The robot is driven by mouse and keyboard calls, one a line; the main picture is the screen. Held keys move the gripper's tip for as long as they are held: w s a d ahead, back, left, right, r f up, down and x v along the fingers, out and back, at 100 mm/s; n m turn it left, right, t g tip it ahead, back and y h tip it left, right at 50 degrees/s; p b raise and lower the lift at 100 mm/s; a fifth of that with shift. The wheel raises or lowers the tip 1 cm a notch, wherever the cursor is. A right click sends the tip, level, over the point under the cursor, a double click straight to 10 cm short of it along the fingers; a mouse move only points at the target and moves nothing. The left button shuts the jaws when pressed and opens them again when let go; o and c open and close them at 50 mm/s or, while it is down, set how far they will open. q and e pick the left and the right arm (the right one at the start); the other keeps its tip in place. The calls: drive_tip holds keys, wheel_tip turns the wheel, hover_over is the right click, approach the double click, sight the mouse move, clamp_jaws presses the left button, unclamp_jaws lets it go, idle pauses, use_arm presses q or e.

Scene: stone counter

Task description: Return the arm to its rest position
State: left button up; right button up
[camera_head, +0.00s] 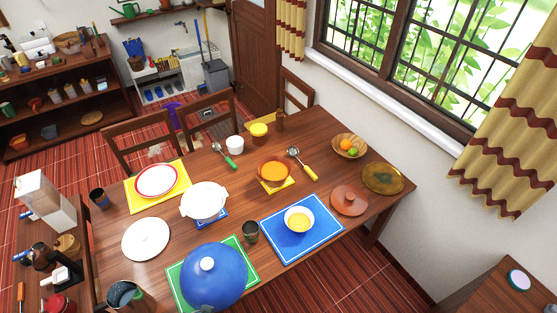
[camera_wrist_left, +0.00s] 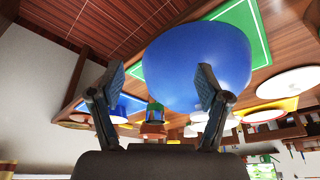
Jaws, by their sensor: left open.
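My left gripper (camera_wrist_left: 160,68) shows only in the left wrist view, with its two fingers spread apart and nothing between them. A large blue domed lid (camera_wrist_left: 200,55) lies beyond the fingers in that view, appearing upside down; I cannot tell how far it is from them. In the head view the blue lid (camera_head: 222,280) has a white knob and sits on a green mat (camera_head: 250,262) at the near edge of the table. No arm of mine is clearly visible in the head view. My right gripper is not in view.
The wooden table (camera_head: 322,172) holds a white pot (camera_head: 204,201), a white plate (camera_head: 146,239), a dark cup (camera_head: 251,233), a yellow-filled bowl (camera_head: 299,220) on a blue mat (camera_head: 328,228), and a fruit bowl (camera_head: 350,147). Chairs stand behind; a cluttered surface is at left.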

use_arm(q)
wheel_tip(320, 180, down, 26)
drive_tip(key=s+g+b, duration=0.2)
drive_tip(key=s, duration=0.1)
drive_tip(key=s+a+f, duration=0.2)
drive_tip(key=s+f, duration=0.7)
drive_tip(key=f, duration=0.1)
drive_tip(key=s+a+f+b, duration=0.1)
drive_tip(key=s+a+f, duration=0.1)
drive_tip(key=s+f, duration=0.7)
drive_tip(key=shift+f+g+y, duration=0.3)
drive_tip(key=shift+f+g, duration=0.1)
drive_tip(key=shift+f, duration=0.05)
